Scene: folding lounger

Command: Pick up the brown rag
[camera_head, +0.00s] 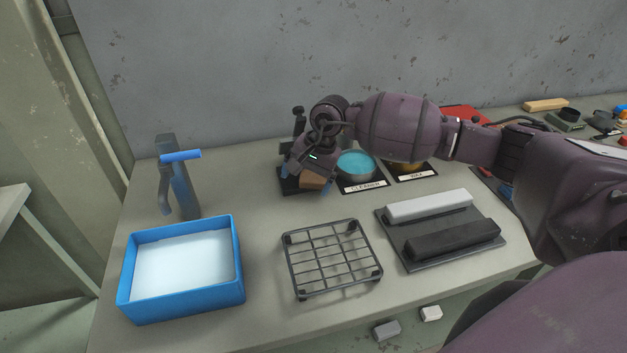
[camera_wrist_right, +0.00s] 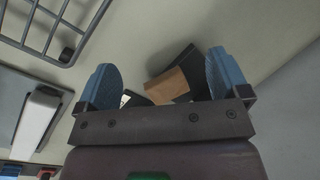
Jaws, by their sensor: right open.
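The brown rag (camera_head: 313,181) shows as a small tan-brown patch on a dark plate (camera_head: 290,188) near the back of the table. My right gripper (camera_head: 305,177) reaches in from the right and points down over the rag. In the wrist view its fingers (camera_wrist_right: 163,78) are spread wide, with visible gaps to the rag on both sides. The gripper is open and empty. My left gripper is not in view.
A cleaner dish (camera_head: 357,166) and a wax dish (camera_head: 406,168) stand just right of the gripper. A wire rack (camera_head: 332,258), a blue tub (camera_head: 182,306) and a plate with two bars (camera_head: 440,256) lie nearer. A blue-handled tool (camera_head: 180,180) stands left. A wall closes the back.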

